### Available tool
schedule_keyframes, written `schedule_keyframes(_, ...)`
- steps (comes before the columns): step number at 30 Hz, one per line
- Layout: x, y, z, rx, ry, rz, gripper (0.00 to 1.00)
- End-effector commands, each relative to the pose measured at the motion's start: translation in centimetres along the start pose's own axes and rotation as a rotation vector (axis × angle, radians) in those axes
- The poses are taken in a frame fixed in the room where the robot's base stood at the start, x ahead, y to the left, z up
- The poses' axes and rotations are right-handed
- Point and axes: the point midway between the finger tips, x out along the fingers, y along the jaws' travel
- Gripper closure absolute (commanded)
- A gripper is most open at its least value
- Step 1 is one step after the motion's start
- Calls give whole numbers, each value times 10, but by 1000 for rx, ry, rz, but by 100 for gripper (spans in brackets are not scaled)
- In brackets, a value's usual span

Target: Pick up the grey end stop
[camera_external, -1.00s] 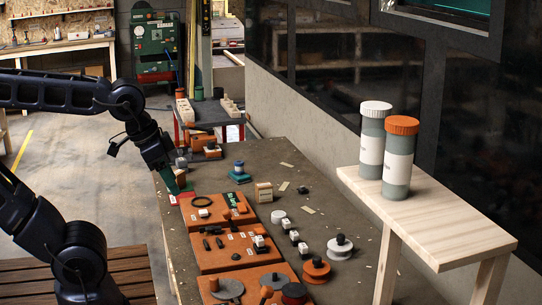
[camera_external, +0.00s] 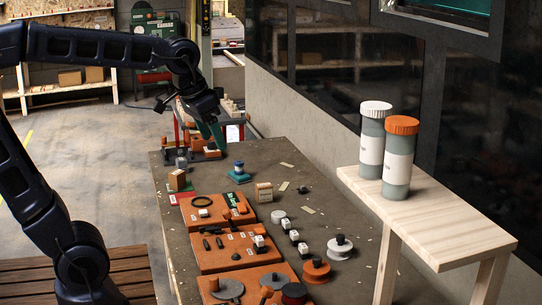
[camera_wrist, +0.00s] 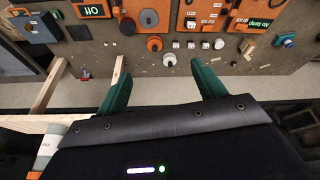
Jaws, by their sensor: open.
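No part is clearly labelled as the grey end stop. A small grey piece (camera_external: 182,162) stands at the far left of the workbench in the external view and may be it. My gripper (camera_external: 217,143) is raised above the bench's far end, to the right of that piece and apart from it. In the wrist view my gripper (camera_wrist: 160,72) has its two green fingers wide apart, with nothing between them. I cannot pick out the small grey piece in the wrist view.
A wooden block (camera_external: 177,180) sits on a red and green pad at the bench's left edge. Orange boards (camera_external: 217,210) carry several parts. Two lidded jars (camera_external: 399,160) stand on a wooden shelf (camera_external: 440,215) at right.

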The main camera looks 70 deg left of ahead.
Motion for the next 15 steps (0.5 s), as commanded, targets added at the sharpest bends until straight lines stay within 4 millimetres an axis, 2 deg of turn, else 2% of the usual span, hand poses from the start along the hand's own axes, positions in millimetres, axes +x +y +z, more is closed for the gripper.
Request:
schedule_keyframes(1,1,-8,-18,-30,-9,-9,31)
schedule_keyframes(3,0,-17,-41,-70,-16,-19,31)
schedule_keyframes(8,4,-44,-91,-159,-37,-41,31)
schedule_keyframes(15,18,-97,-162,-296,-64,-74,31)
